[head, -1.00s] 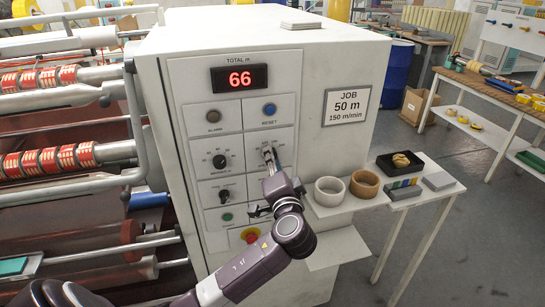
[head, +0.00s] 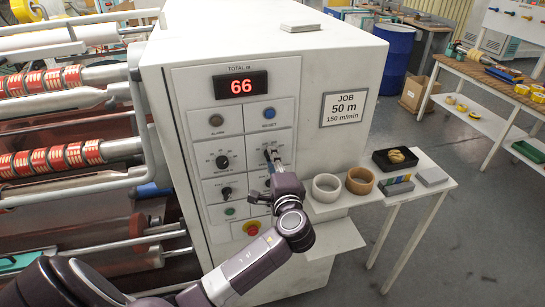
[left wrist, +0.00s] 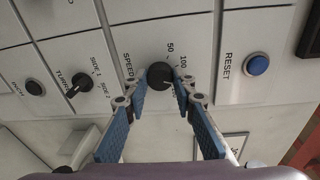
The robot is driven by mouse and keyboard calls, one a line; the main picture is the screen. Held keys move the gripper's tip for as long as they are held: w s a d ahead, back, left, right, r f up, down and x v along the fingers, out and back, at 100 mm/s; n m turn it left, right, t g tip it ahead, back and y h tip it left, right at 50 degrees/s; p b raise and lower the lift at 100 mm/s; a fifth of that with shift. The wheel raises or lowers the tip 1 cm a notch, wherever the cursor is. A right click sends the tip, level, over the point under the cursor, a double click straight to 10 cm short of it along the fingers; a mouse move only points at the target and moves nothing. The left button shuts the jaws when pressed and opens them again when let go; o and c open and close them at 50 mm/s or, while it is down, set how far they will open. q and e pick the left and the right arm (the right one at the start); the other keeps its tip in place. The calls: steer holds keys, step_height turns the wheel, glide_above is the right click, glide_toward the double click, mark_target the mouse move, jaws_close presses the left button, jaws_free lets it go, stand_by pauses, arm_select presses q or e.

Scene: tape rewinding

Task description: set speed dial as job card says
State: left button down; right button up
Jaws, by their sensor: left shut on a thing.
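The speed dial (left wrist: 159,75) is a round black knob on the white panel, marked SPEED with 50 and 100 beside it in the left wrist view. My left gripper (left wrist: 160,83) has its blue-padded fingers on both sides of the knob and is shut on it. In the head view my left gripper (head: 272,157) reaches the panel and hides most of the dial. The dial's exact setting is too small to read. The job card (head: 345,107) on the cabinet's right face reads JOB, 50 m, 150 m/min. My right gripper is not in view.
The red display (head: 241,84) reads 66. A red stop button (head: 252,228) is lower down. Tape rings (head: 360,181) stand on a shelf at the right.

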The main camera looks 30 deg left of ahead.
arm_select(q)
steer(key=shift+f, duration=0.1)
steer(key=c, duration=1.6)
jaws_free()
steer(key=v, duration=1.2)
